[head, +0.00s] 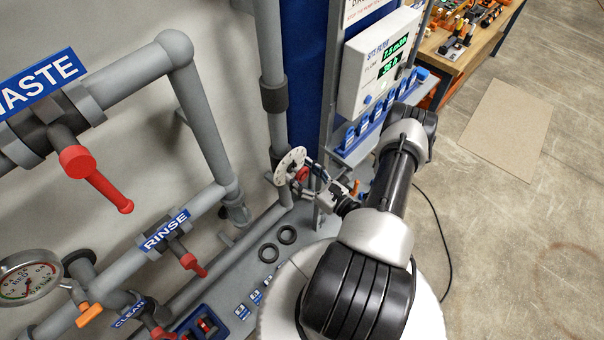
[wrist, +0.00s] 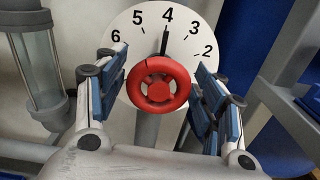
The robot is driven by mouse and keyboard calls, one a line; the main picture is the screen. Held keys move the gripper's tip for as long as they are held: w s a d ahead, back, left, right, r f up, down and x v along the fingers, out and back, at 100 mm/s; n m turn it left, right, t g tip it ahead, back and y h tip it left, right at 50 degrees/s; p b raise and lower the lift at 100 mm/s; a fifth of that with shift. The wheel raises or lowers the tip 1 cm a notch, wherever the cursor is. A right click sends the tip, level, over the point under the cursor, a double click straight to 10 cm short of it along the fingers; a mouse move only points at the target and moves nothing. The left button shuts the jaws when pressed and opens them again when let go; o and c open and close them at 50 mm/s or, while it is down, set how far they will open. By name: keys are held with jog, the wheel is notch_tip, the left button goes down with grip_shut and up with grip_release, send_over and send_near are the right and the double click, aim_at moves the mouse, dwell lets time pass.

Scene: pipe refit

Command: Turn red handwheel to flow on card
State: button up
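The red handwheel (wrist: 158,86) sits in front of a round white dial with numbers (wrist: 140,24) in the wrist view. The dial shows 6, 5, 4, 3 and 2, and a black pointer stands close to the 4. My gripper (wrist: 160,92) is open, with one blue-padded finger on each side of the handwheel and a visible gap to it. In the head view my gripper (head: 322,184) reaches to the handwheel (head: 301,174) and dial (head: 289,163). A white flow meter (head: 380,62) hangs above with green digits, about 7.3 on the top line. No card is clearly readable.
Grey pipes carry red-handled valves under the WASTE (head: 40,84), RINSE (head: 166,231) and CLEAN signs. A pressure gauge (head: 28,279) is at lower left. A clear tube (wrist: 40,70) stands left of the dial.

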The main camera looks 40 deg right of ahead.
jog(key=c, duration=0.8)
jog(key=shift+m, duration=0.3)
jog(key=o, duration=1.1)
jog(key=shift+s, duration=0.1)
jog(key=s, duration=0.8)
jog(key=s+d, duration=0.1)
jog(key=s, duration=0.2)
jog(key=shift+s, duration=0.4)
